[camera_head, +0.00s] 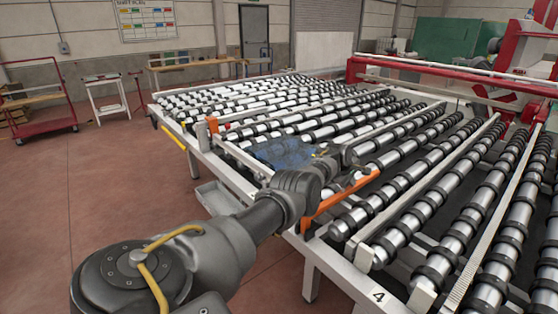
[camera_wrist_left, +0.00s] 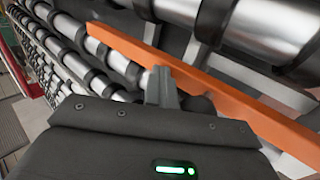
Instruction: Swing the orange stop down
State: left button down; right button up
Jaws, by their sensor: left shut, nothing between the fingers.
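The orange stop (camera_head: 338,202) is a long flat bar at the near edge of the roller table, slanting from a low near-left end to a higher far-right end. In the left wrist view the orange stop (camera_wrist_left: 245,108) runs diagonally across, from upper left to lower right. My left gripper (camera_head: 356,172) is over the near rollers beside the bar's upper end. In the wrist view the left gripper's fingers (camera_wrist_left: 160,78) are together and empty, against or very close to the bar; I cannot tell if they touch. My right gripper is not in view.
The roller table (camera_head: 228,176) fills the middle and right. A blue sheet (camera_head: 282,151) lies on it behind my arm. A smaller orange piece (camera_head: 212,124) stands at its left edge. A red machine frame (camera_head: 430,70) is at the back.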

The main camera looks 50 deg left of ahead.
aim_at(351, 187)
pick_arm(q)
jog(key=shift+s+d+f, duration=0.1)
jog(key=shift+s+f, duration=0.15)
jog(key=shift+f, duration=0.35)
jog(key=r+p, duration=0.1)
jog(key=p, duration=0.1)
jog(key=r+p, duration=0.4)
jog(key=shift+w+r, duration=0.25)
jog(key=shift+w, duration=0.05)
notch_tip(351, 187, up, 10)
jog(key=b, duration=0.1)
jog(key=shift+f, duration=0.15)
